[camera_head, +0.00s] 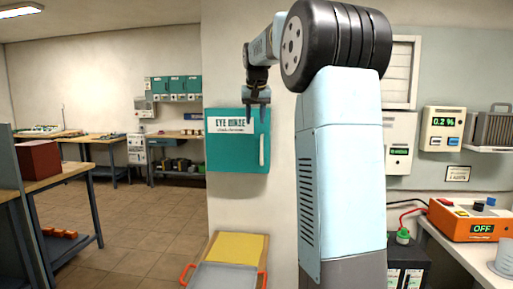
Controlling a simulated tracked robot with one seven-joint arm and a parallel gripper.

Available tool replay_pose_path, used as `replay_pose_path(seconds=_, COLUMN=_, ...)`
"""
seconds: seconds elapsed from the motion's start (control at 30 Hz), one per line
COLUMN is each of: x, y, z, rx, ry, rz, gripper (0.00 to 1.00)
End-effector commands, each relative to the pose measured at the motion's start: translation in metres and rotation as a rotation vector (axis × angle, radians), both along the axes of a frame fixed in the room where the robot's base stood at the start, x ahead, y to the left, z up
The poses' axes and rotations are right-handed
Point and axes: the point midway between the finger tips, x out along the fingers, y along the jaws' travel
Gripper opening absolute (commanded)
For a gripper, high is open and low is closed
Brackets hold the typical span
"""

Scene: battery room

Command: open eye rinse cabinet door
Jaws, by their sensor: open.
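The eye rinse cabinet (232,157) is a teal box on the white wall, with a white label reading EYE RINSE on its upper front. Its door looks shut. A white vertical handle (262,151) is on the door's right side. My gripper (257,103) points down in front of the cabinet's upper right part, above the handle. It is open and empty, and its fingers overlap the cabinet's top edge in the picture. I cannot tell how far it is from the door. My arm column hides the wall just right of the cabinet.
A cart with a yellow top (240,246) and orange handles stands below the cabinet. A bench with an orange device (469,221) is at the right. A workbench with a dark red box (38,160) is at the left. Tiled floor is open between the left bench and the cart.

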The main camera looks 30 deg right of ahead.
Motion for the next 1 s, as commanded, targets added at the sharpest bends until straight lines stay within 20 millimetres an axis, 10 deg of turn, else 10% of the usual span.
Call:
replay_pose_path(seconds=0.47, x=0.047, y=-0.057, z=-0.009, rx=0.027, ry=0.003, rz=-0.063, gripper=0.40)
replay_pose_path(seconds=1.0, x=0.077, y=-0.070, z=-0.091, rx=0.028, ry=0.005, rz=-0.063, gripper=0.40)
